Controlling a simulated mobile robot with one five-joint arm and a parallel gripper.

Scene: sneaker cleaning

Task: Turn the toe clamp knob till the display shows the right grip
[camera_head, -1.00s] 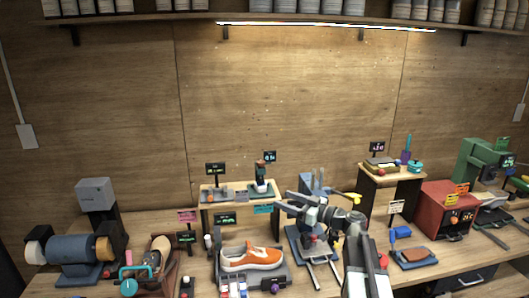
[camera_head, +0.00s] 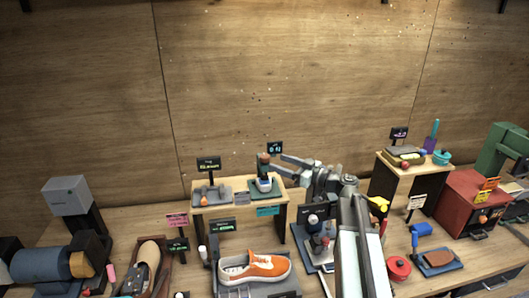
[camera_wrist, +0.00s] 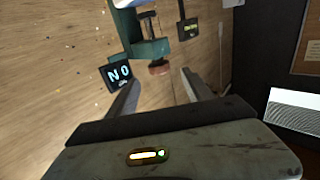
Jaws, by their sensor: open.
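The toe clamp (camera_head: 266,188) appears to be the small teal frame on the raised wooden shelf, with a reddish-brown knob (camera_head: 263,158) on top. Its display (camera_head: 275,148) reads 0 N. In the wrist view, which is upside down, the knob (camera_wrist: 159,68) hangs below the teal frame (camera_wrist: 150,48), and the display (camera_wrist: 118,73) shows beside it. My gripper (camera_head: 281,166) is open just right of the clamp. In the wrist view its two fingers (camera_wrist: 163,80) point toward the knob, which appears between them but short of contact, as far as I can tell.
A second display (camera_head: 208,164) and a grey fixture (camera_head: 212,195) stand left of the clamp on the shelf (camera_head: 232,210). An orange sneaker (camera_head: 262,268) sits in front below. A taller stand (camera_head: 385,178) is at right. The wall behind is clear.

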